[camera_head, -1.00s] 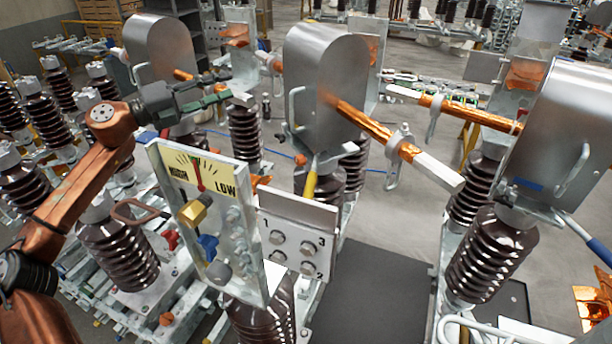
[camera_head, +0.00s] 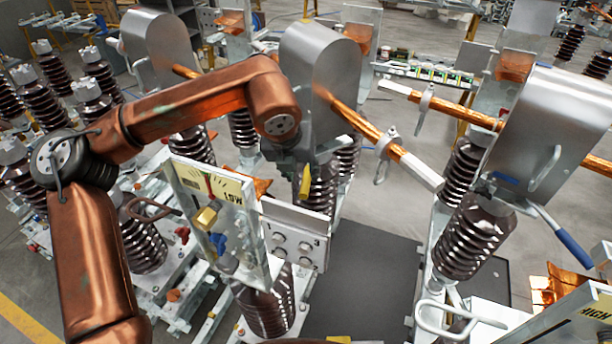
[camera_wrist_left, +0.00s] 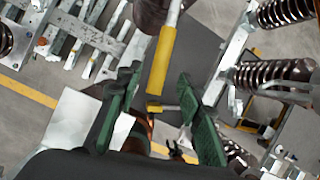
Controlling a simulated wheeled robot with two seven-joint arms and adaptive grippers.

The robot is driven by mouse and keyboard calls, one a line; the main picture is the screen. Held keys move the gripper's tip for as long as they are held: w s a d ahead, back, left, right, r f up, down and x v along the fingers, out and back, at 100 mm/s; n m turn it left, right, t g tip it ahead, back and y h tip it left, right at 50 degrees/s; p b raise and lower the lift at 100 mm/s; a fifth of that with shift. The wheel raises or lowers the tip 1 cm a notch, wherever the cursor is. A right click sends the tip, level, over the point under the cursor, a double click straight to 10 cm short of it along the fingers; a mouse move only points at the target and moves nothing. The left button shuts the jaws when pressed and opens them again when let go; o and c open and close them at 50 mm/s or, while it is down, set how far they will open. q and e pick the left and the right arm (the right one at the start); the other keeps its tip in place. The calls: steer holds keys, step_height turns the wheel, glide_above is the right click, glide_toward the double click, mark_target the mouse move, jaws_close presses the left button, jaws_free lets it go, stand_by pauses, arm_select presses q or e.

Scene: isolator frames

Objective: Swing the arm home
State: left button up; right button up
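A copper switch arm (camera_head: 365,124) with a silver square tip (camera_head: 422,171) reaches right and down from the middle grey hood (camera_head: 318,62); its tip is free in the air. A yellow handle (camera_head: 305,181) hangs below that hood, and it also shows in the left wrist view (camera_wrist_left: 161,60). My left gripper (camera_head: 300,160) is at this handle, partly hidden by its own arm in the head view. In the wrist view its green fingers (camera_wrist_left: 157,80) stand apart on both sides of the handle, with gaps showing. My right gripper is not in view.
A gauge panel (camera_head: 205,220) and a numbered plate (camera_head: 292,242) stand just below my left gripper. A second copper arm (camera_head: 455,109) and a right hood (camera_head: 565,125) with a blue-handled lever (camera_head: 567,243) are at right. Ribbed brown insulators surround the area. A dark mat (camera_head: 370,285) is clear.

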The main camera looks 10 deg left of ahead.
mark_target(305, 182)
arm_select(q)
steer(key=shift+p+x, duration=0.65)
steer(key=shift+x, duration=1.6)
jaws_close()
